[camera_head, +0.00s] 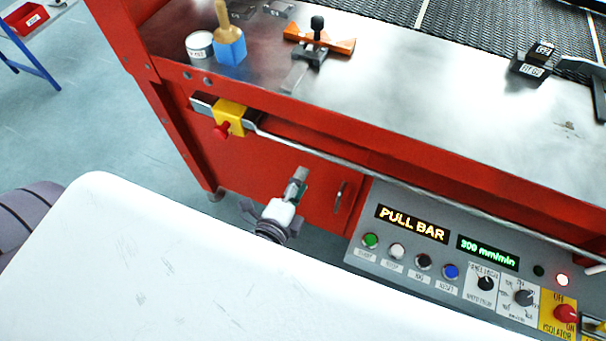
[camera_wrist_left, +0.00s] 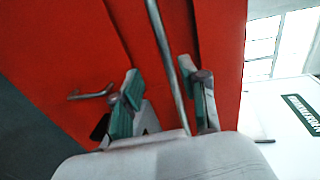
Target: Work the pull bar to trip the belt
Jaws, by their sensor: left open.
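The pull bar (camera_head: 400,184) is a long thin grey rod along the red front of the machine, below the steel top. Its left end meets a yellow switch box (camera_head: 230,116) with a red knob. My left gripper (camera_head: 299,183) is open, in front of the red panel and below the bar in the head view. In the left wrist view the rod (camera_wrist_left: 166,48) runs between the two open fingers (camera_wrist_left: 165,88); whether it lies within their reach or beyond them I cannot tell. My right gripper is not in view.
A door handle (camera_head: 340,197) sticks out right of my gripper. A blue-based brush (camera_head: 230,46) and an orange tool (camera_head: 335,43) lie on top.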

